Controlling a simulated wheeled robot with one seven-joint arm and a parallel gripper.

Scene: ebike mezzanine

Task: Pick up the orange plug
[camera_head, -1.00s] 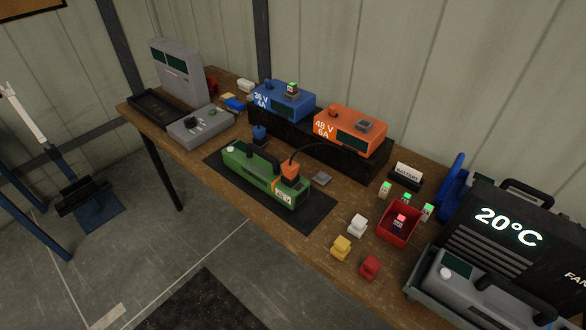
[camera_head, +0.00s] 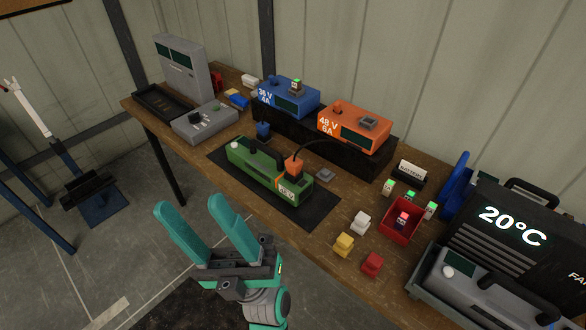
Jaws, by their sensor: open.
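The orange plug (camera_head: 293,167) sits on the right end of the green battery (camera_head: 254,167), with a black cable running from it towards the orange 48 V charger (camera_head: 354,128). The green battery lies on a black mat (camera_head: 313,209) near the front of the wooden bench. My gripper (camera_head: 198,218) is open and empty, in front of the bench edge and to the lower left of the plug. Its two teal fingers point up and to the left. Nothing covers the plug.
A blue 36 V charger (camera_head: 288,97) stands beside the orange one on a black riser. A blue plug (camera_head: 263,131) stands behind the battery. White, yellow and red blocks (camera_head: 343,245) and a red bin (camera_head: 401,222) lie to the right. A grey tester (camera_head: 205,122) stands left.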

